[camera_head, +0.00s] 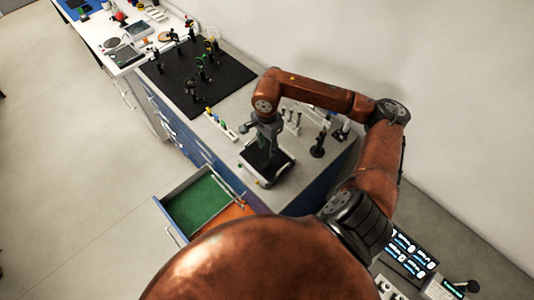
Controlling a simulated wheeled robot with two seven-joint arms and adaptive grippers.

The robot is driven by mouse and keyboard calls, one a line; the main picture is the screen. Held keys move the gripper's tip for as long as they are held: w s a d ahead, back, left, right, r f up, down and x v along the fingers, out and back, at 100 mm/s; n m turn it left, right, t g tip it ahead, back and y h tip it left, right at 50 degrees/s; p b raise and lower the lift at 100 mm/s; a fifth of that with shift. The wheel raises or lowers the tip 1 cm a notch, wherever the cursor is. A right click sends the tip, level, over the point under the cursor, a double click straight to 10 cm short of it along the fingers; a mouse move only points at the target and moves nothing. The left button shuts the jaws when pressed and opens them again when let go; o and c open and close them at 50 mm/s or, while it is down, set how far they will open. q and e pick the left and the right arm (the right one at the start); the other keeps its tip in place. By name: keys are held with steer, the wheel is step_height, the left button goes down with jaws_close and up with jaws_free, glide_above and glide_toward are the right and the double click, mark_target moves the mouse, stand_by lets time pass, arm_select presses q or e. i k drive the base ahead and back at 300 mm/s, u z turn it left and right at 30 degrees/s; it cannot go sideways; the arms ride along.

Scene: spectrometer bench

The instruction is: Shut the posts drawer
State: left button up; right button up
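An open drawer (160,205) sticks out from the blue front of the bench, below the bench top. It has pale walls, a green-lined floor and an orange part at the right. A handle shows on its front at the left; its lower right part is hidden behind my copper-coloured body. No label on it is readable. My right gripper (259,152) points down over the near part of the bench, to the right of and apart from the drawer. Its fingers are small and dark here, so their opening cannot be told. My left gripper is not in view.
A dark, grey-edged device (270,168) stands on the bench under my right gripper. A black breadboard (225,85) with several optics posts lies farther back. A small rack (222,126) stands near the bench edge. The floor (85,190) left of the drawer is clear.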

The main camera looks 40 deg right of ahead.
mark_target(198, 205)
steer(key=z, duration=1.85)
steer(key=k, duration=2)
steer(key=u, duration=1.05)
steer(key=i, duration=1)
steer(key=z, duration=0.05)
